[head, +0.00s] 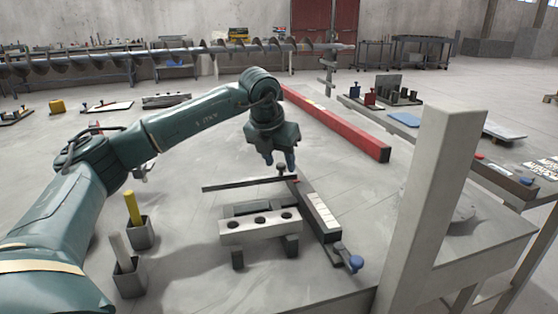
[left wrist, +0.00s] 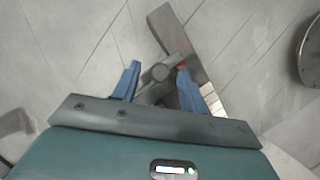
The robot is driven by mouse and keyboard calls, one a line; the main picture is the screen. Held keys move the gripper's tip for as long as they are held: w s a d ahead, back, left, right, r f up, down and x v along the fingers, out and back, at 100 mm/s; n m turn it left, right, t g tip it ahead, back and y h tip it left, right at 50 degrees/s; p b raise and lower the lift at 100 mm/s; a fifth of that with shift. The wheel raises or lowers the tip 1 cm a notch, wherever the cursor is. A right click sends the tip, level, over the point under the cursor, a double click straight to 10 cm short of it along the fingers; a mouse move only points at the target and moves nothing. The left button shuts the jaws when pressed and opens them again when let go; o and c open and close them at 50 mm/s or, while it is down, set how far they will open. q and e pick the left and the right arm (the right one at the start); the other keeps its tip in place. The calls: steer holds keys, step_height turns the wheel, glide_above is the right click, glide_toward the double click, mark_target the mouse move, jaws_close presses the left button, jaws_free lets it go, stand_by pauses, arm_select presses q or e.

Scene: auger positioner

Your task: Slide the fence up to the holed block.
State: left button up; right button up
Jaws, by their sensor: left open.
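The fence (head: 235,185) is a thin dark bar lying across the rail (head: 321,216), which carries a pale scale strip. A dark upright knob (head: 281,172) stands near the fence's right end. My left gripper (head: 281,162) is open, pointing down just above the knob. In the left wrist view its blue fingers (left wrist: 159,84) stand either side of the round knob top (left wrist: 160,72); contact cannot be told. My right gripper is not in view.
A blue-handled knob (head: 350,259) is at the rail's near end. A tall pale post (head: 437,195) rises at the right. Two square holders, one with a yellow stick (head: 132,207), stand at the left. A long red beam (head: 337,123) lies behind.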

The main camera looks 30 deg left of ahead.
arm_select(q)
steer(key=shift+c, duration=0.5)
jaws_close()
